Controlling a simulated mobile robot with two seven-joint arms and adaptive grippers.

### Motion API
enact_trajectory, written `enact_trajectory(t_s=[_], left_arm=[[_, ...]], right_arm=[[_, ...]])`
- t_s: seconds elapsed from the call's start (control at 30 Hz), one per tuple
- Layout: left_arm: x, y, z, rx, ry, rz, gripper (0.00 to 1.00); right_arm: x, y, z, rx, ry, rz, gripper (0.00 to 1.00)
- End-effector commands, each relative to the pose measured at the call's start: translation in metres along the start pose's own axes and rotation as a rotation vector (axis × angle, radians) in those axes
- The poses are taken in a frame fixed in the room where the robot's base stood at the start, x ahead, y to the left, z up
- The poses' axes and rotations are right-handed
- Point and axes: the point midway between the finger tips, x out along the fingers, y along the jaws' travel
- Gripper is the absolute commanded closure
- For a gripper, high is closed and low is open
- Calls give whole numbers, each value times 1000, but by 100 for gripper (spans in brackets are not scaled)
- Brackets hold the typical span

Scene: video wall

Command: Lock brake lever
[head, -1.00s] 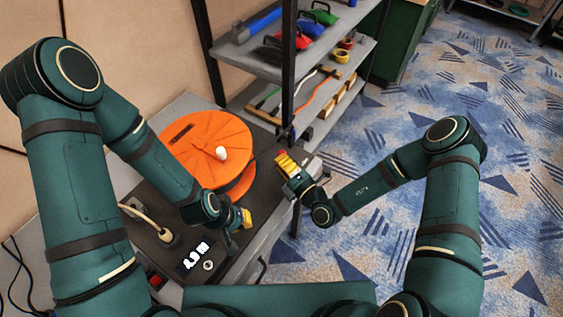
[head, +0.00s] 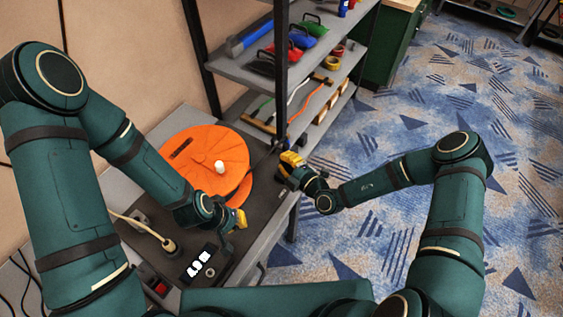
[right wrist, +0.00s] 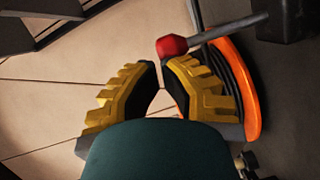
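The brake lever shows in the right wrist view as a grey rod with a red knob (right wrist: 172,46). In the head view, the knob is not clear behind my right gripper (head: 291,160). In the right wrist view my right gripper (right wrist: 162,68) has its yellow fingers slightly apart, with background between them. The knob is just beyond the tips and not between the pads. The orange reel (head: 228,148), with a white knob on top, sits on the dark bench. My left gripper (head: 238,219) is above the bench in front of the reel; its finger gap is hidden.
A small display (head: 199,266) and a plugged-in cable (head: 168,244) are on the near part of the bench. A shelf (head: 270,78) with tools and tape rolls stands behind. Patterned carpet (head: 420,180) to the right is clear.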

Motion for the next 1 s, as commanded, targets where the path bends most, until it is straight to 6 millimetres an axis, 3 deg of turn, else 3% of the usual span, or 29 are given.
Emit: enact_trajectory(t_s=[0.2, 1.0], left_arm=[[-11, 3, -1, -1, -1, 2, 100], [-14, 4, -1, -2, 0, 2, 100]], right_arm=[[4, 6, 14, 124, -1, -40, 100], [8, 7, 25, 117, 1, -38, 100]])
